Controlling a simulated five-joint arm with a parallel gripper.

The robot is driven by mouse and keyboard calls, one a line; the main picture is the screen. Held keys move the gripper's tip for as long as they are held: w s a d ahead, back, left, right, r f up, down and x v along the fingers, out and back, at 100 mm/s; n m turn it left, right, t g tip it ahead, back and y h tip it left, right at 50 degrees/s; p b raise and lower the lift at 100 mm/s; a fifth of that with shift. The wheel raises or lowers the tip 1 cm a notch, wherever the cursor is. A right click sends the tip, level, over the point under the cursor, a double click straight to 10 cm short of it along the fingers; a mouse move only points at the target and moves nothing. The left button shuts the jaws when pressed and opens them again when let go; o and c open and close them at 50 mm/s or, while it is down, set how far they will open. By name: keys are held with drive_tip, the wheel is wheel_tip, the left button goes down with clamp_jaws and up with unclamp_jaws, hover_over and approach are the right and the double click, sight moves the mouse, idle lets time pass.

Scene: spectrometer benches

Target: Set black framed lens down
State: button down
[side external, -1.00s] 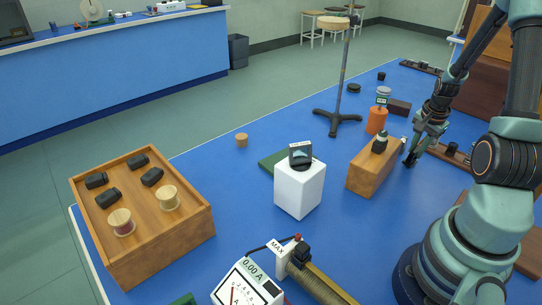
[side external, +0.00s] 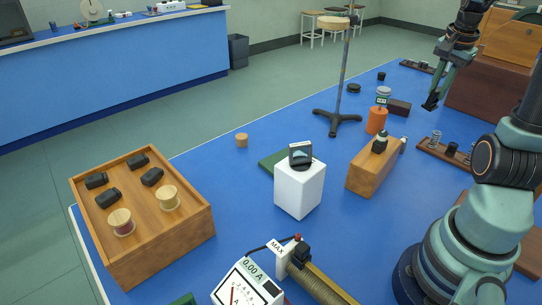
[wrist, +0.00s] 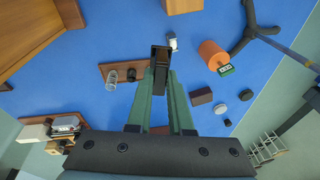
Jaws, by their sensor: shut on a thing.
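My gripper (side external: 432,102) is raised above the blue bench at the back right in the side view. In the wrist view my gripper (wrist: 160,75) is shut on a small black framed piece, the black framed lens (wrist: 160,55), held between the fingertips. In the side view it is only a small dark shape at the tips. A dark wooden rail (wrist: 120,68) with a clear coiled or ribbed cylinder and a black knob lies below it, to the left in the wrist view.
A white block (side external: 300,192) bears another black framed piece (side external: 300,153) with a pale pane. A wooden block (side external: 372,176), an orange cylinder (side external: 376,120) and a stand base (side external: 337,121) stand nearby. An open wooden tray (side external: 195,240) is front left. Blue bench between is partly clear.

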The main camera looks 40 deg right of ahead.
drive_tip(key=w+a+r+n, duration=0.1)
drive_tip(key=w+a+n, duration=0.25)
drive_tip(key=w, duration=0.55)
drive_tip(key=w+a+r+n+y, duration=0.1)
drive_tip(key=w+a+n, duration=0.25)
drive_tip(key=w, duration=0.45)
drive_tip(key=w+a+r+n, duration=0.1)
drive_tip(key=w+a+n, duration=0.25)
drive_tip(key=w, duration=0.55)
drive_tip(key=w+a+f+n, duration=0.1)
drive_tip(key=w+a+n, duration=0.3)
drive_tip(key=a, duration=0.6)
drive_tip(key=w+a+f+n+y, duration=0.1)
drive_tip(key=w+a+n, duration=0.25)
drive_tip(key=a, duration=0.65)
drive_tip(key=w+a+f+n, duration=0.1)
drive_tip(key=w+a+n, duration=0.3)
drive_tip(key=a, duration=0.6)
drive_tip(key=shift+m+t, duration=0.3)
drive_tip(key=shift+m, duration=0.2)
drive_tip(key=f, duration=1.9)
drive_tip(key=shift+w+a+f, duration=0.1)
drive_tip(key=shift+w+a, duration=0.05)
drive_tip(key=shift+w, duration=0.15)
drive_tip(key=shift+f, duration=0.1)
drive_tip(key=c, duration=0.8)
unclamp_jaws()
